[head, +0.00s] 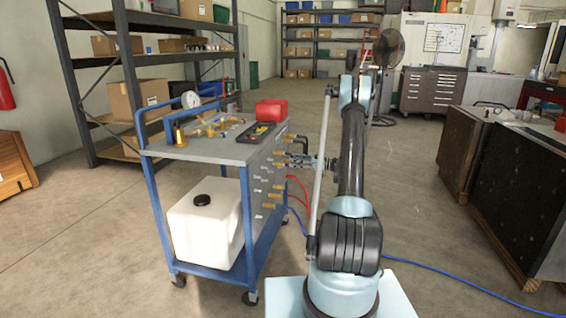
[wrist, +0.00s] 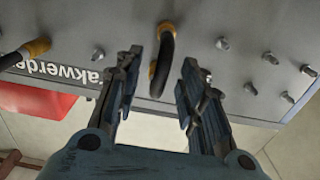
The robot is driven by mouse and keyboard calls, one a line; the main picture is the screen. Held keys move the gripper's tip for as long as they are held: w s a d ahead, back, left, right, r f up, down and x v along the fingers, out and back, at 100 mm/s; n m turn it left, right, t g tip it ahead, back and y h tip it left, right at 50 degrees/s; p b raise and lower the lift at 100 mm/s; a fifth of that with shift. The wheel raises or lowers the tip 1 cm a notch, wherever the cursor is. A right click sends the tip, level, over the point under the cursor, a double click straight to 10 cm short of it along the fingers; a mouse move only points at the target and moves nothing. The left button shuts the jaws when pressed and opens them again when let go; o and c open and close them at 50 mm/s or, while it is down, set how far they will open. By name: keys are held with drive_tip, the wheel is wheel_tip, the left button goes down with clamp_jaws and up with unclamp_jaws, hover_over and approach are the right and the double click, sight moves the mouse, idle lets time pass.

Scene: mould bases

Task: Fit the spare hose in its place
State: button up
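My gripper (wrist: 160,64) is open, its two fingers spread on either side of a short curved black hose (wrist: 167,55) in the wrist view. This hose has brass-coloured ends at the grey panel (wrist: 215,85), and neither finger visibly touches it. A second black hose with a brass end (wrist: 36,46) shows at the left edge. I cannot tell which one is the spare. In the head view my gripper (head: 312,162) is at the trolley's side panel, beside black hoses (head: 298,140); the detail there is too small to tell.
The blue-framed trolley (head: 157,200) carries a red box (head: 271,110), a dark device (head: 258,132) and a white tank (head: 205,222). Several small metal pegs (wrist: 222,43) stick out of the panel. Blue hose (head: 440,272) lies on the floor.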

clamp_jaws()
drive_tip(key=shift+s+d, duration=0.1)
drive_tip(key=shift+d, duration=0.15)
drive_tip(key=shift+v, duration=2.3)
drive_tip(key=shift+v, duration=2.95)
